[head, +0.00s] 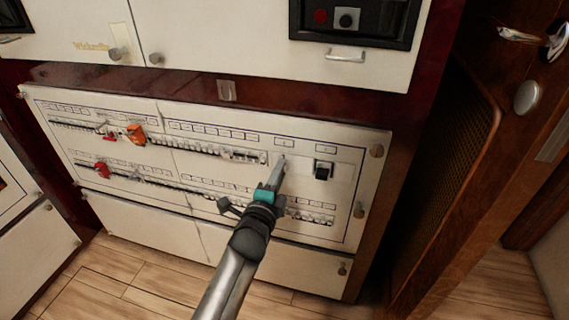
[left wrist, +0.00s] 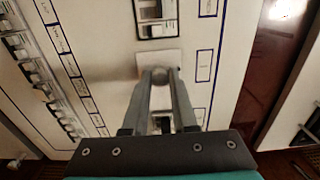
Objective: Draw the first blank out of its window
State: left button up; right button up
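My left gripper (head: 281,162) reaches up from below to the right part of the switch panel (head: 225,209). In the left wrist view its two fingers (left wrist: 160,76) come together at a pale blank plate (left wrist: 145,58) with a small round grey knob between the tips. The fingers look shut on that knob. The plate appears at or close to the panel face; whether it stands out of its window I cannot tell. In the head view the fingers mostly hide the blank. My right gripper is not in view.
A black switch (head: 323,170) sits just right of the gripper. Rows of breakers run across the panel, with an orange piece (head: 136,134) and a red piece (head: 102,170) at the left. White cabinets with knobs are above, and a wooden door (head: 450,190) stands at the right.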

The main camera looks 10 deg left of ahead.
pick_arm(q)
grip_shut()
jog(key=shift+r, duration=0.1)
jog(key=shift+s+p, duration=0.15)
jog(key=shift+p, duration=0.15)
jog(key=shift+s+a+p, duration=0.1)
jog(key=shift+s+p, duration=0.6)
jog(key=shift+s, duration=0.8)
jog(key=s+p, duration=0.2)
jog(key=s, duration=0.5)
